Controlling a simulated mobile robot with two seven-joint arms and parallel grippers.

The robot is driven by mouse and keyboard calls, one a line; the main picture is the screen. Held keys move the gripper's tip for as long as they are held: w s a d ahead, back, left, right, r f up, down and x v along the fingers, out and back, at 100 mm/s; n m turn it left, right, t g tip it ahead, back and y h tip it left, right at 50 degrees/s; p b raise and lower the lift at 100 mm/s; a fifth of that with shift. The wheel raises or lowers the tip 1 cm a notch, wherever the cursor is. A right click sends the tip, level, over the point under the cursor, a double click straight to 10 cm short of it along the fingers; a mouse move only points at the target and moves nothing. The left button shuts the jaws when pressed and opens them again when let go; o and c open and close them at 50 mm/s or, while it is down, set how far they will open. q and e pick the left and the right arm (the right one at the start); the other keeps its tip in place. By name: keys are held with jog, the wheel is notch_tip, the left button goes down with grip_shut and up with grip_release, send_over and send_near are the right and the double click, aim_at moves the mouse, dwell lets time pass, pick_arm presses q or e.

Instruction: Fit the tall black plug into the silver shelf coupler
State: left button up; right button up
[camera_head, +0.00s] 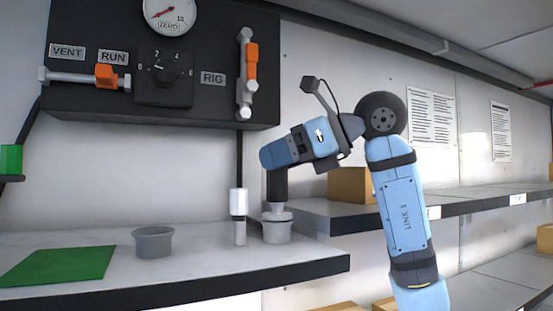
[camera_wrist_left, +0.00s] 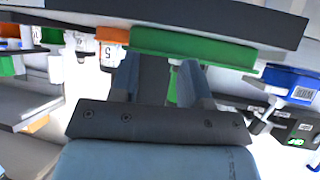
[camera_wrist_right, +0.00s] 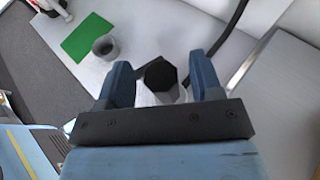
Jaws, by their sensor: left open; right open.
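The tall black plug (camera_head: 277,187) stands upright over the silver shelf coupler (camera_head: 277,231), its lower end at the coupler's pale top. In the right wrist view the plug (camera_wrist_right: 160,75) shows its dark angular top between the two blue fingers, with the pale coupler (camera_wrist_right: 150,98) partly hidden below. My right gripper (camera_wrist_right: 161,67) is open around the plug's top, with gaps showing at both sides. How deep the plug sits in the coupler is not clear. My left gripper (camera_wrist_left: 160,78) is open and empty, seen only in its own wrist view.
A grey cup (camera_head: 153,242) and a green mat (camera_head: 60,265) are on the shelf to the left. A white and grey cylinder (camera_head: 239,215) stands just left of the coupler. A black panel (camera_head: 205,90) with valves hangs above. Cardboard boxes (camera_head: 352,185) stand on the right shelf.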

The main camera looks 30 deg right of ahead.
jog(key=v, duration=1.1)
jog(key=shift+s+p, duration=0.15)
jog(key=shift+p, duration=0.2)
jog(key=shift+d+r, duration=0.1)
